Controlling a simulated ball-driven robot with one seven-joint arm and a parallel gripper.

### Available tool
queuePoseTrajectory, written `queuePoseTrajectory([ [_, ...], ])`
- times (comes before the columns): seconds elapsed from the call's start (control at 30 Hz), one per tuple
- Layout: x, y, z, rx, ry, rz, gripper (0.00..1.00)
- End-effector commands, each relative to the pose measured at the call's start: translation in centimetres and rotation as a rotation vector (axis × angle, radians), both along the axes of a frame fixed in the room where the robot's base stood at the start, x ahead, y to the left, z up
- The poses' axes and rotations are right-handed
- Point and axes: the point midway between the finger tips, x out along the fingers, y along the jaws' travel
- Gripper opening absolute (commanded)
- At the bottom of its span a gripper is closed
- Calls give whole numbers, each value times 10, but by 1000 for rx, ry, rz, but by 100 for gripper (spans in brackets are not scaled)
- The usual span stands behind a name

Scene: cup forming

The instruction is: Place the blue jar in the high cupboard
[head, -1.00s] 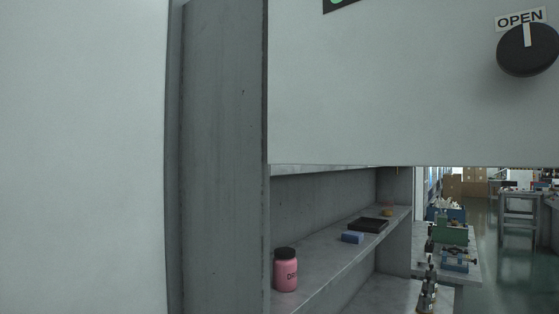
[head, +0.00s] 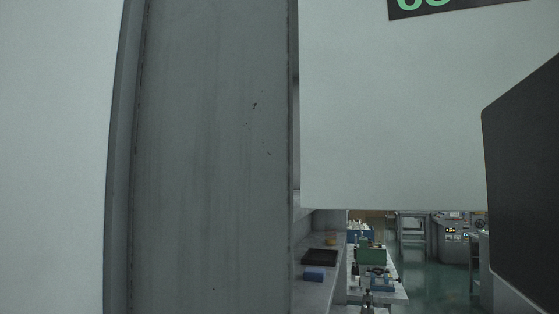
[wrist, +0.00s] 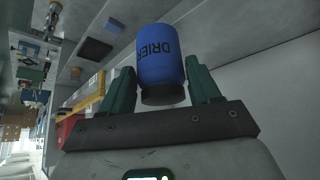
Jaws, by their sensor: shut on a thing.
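The blue jar (wrist: 160,55) shows in the wrist view with dark lettering and a dark lid, its lid end toward my gripper's palm. My gripper (wrist: 162,68) is shut on it, one green finger on each side. Neither jar nor gripper shows in the head view. There a large pale panel (head: 390,110) with part of a dark sign and green characters fills the upper right. I cannot tell whether it belongs to the high cupboard, and no cupboard interior shows.
A grey upright (head: 210,160) stands left of the panel. Below the panel, a shelf holds a black tray (head: 320,258), a blue block (head: 314,274) and a yellow item (head: 331,240). A dark slab (head: 525,170) fills the right edge. Open floor (head: 425,275) lies beyond.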

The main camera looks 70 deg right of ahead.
Motion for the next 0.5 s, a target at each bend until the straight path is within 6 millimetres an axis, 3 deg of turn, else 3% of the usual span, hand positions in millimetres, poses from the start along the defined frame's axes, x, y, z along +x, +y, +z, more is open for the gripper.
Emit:
queuePoseTrajectory([
  [0.03,15,2,3,0,1,6,29],
  [0.3,78,7,3,2,0,5,28],
  [0.5,103,8,2,1,0,1,28],
])
